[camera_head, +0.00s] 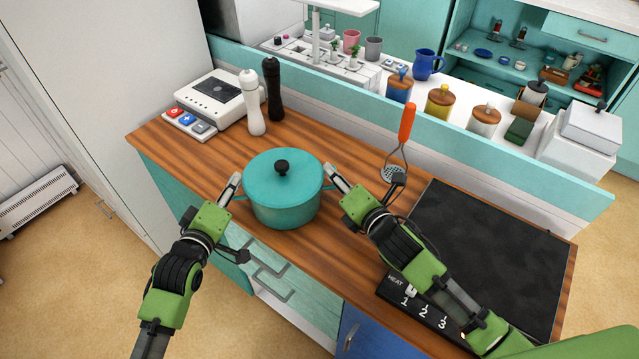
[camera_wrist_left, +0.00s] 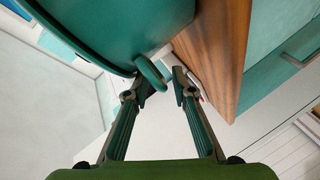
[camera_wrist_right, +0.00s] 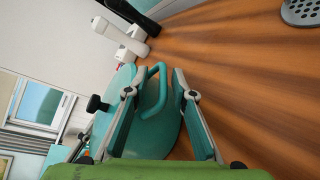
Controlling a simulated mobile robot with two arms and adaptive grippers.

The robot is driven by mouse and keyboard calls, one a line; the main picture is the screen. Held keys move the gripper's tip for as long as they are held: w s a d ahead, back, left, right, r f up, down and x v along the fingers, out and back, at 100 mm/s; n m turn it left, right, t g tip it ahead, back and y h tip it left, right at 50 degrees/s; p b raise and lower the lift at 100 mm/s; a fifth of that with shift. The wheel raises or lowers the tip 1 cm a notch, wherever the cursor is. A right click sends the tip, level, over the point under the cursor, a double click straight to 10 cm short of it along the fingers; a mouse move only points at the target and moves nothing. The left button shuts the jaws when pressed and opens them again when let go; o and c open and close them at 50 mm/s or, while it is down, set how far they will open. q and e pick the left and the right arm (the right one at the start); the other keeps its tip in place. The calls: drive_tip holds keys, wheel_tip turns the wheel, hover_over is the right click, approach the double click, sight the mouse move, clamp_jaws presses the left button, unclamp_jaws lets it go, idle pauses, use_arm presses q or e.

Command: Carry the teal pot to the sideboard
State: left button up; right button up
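The teal pot (camera_head: 284,199) stands on the wooden counter with its teal lid and black knob on. My left gripper (camera_head: 232,186) is at the pot's left handle, fingers apart. In the left wrist view the pot's handle (camera_wrist_left: 152,74) is at the fingertips of the left gripper (camera_wrist_left: 164,76), nearer one finger. My right gripper (camera_head: 331,175) is at the pot's right side. In the right wrist view the other handle (camera_wrist_right: 153,78) lies between the spread fingers of the right gripper (camera_wrist_right: 155,80). The sideboard is not clearly identifiable.
A black hob (camera_head: 487,250) fills the counter's right side. An orange-handled masher (camera_head: 405,130) is behind my right gripper. White (camera_head: 252,102) and black (camera_head: 272,90) mills stand behind the pot, near a white appliance (camera_head: 215,97). A shelf with canisters (camera_head: 438,104) runs behind.

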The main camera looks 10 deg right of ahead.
use_arm(q)
drive_tip(key=v, duration=1.2)
use_arm(e)
drive_tip(key=v, duration=1.2)
